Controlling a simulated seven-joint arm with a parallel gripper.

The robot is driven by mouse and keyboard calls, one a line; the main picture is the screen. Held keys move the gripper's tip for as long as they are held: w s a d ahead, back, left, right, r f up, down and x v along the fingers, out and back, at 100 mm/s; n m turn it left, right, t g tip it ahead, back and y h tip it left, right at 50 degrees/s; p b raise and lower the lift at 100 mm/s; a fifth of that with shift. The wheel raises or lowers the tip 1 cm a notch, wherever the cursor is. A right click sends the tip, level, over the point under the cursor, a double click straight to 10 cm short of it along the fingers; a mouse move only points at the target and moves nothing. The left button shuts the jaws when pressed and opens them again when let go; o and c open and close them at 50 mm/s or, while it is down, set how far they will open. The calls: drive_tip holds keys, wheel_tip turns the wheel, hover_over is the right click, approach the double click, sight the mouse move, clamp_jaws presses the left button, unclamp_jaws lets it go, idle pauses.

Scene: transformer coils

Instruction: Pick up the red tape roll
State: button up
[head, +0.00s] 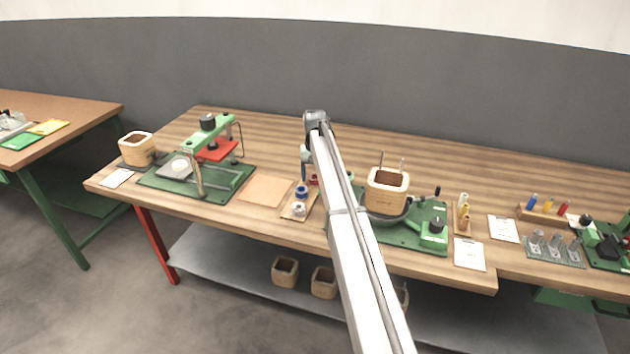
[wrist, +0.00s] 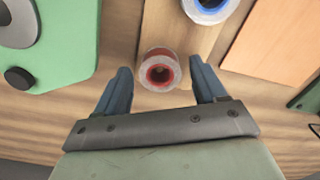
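The red tape roll (wrist: 158,70) stands in the wrist view on a light wooden board, its round face and hollow core toward the camera. In the head view a small part of the red roll (head: 313,180) shows beside my arm, the rest hidden. My gripper (wrist: 160,78) is open, with one blue finger on each side of the roll in the picture and a visible gap on both sides. I cannot tell how far above it the fingertips are. In the head view my gripper is mostly hidden behind my arm.
A blue tape roll (head: 301,191) and a white roll (head: 298,208) stand on the same board (head: 289,214). A tan sheet (head: 265,190) lies to the left. A green-based machine with a wooden coil former (head: 387,190) stands close to the right of my arm.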

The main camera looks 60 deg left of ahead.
drive_tip(key=c, duration=1)
drive_tip(key=shift+r, duration=0.1)
